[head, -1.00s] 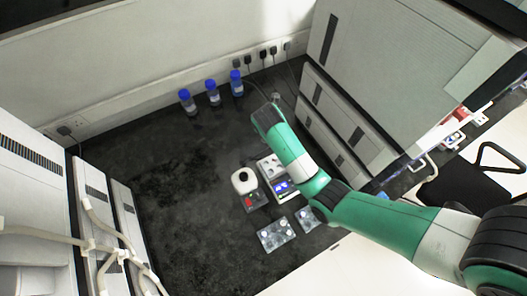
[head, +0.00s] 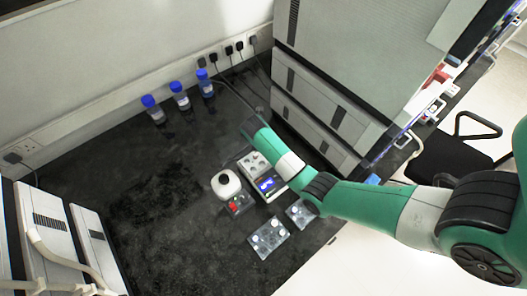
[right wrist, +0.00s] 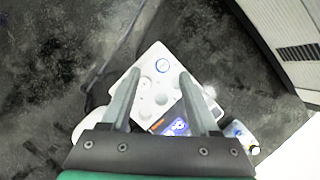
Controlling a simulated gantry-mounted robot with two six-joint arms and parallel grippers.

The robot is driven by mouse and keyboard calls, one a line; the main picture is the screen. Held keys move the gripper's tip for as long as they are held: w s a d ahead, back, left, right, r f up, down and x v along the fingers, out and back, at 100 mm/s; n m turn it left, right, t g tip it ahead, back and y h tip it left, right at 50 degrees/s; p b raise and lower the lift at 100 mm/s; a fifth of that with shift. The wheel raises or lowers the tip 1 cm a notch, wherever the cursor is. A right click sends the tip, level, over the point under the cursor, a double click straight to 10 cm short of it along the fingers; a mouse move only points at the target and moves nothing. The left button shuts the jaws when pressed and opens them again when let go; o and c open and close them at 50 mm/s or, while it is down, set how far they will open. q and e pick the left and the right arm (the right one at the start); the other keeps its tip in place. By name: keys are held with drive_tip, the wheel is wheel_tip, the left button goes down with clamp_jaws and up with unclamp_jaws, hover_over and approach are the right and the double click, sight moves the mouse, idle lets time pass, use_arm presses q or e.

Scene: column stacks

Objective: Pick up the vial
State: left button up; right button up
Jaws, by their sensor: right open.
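My right gripper (right wrist: 160,74) is open in the right wrist view, its two fingers apart over a white block-shaped device (right wrist: 150,58) with round wells. Nothing is gripped. I cannot tell the height gap between the fingertips and the ring. In the head view my right arm reaches in from the right, and its end is beside the white device (head: 255,164); the fingers are hidden there. My left gripper is not in view.
A white round-topped device (head: 226,184) stands just left of the white block. Clear trays (head: 268,240) lie in front. Several blue-capped bottles (head: 180,96) stand along the back wall. Tall grey instrument units (head: 320,105) rise close on the right. The dark bench is free at left.

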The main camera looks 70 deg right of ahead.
drive_tip(key=x, duration=0.1)
drive_tip(key=b+x, duration=0.1)
drive_tip(key=x, duration=0.1)
drive_tip(key=b+x, duration=0.1)
drive_tip(key=shift+s+a+f, duration=0.1)
drive_tip(key=shift+s+f, duration=0.15)
drive_tip(key=shift+f, duration=0.05)
drive_tip(key=shift+d+f, duration=0.2)
drive_tip(key=shift+f, duration=0.1)
drive_tip(key=shift+w, duration=0.1)
drive_tip(key=shift+c, duration=0.2)
clamp_jaws()
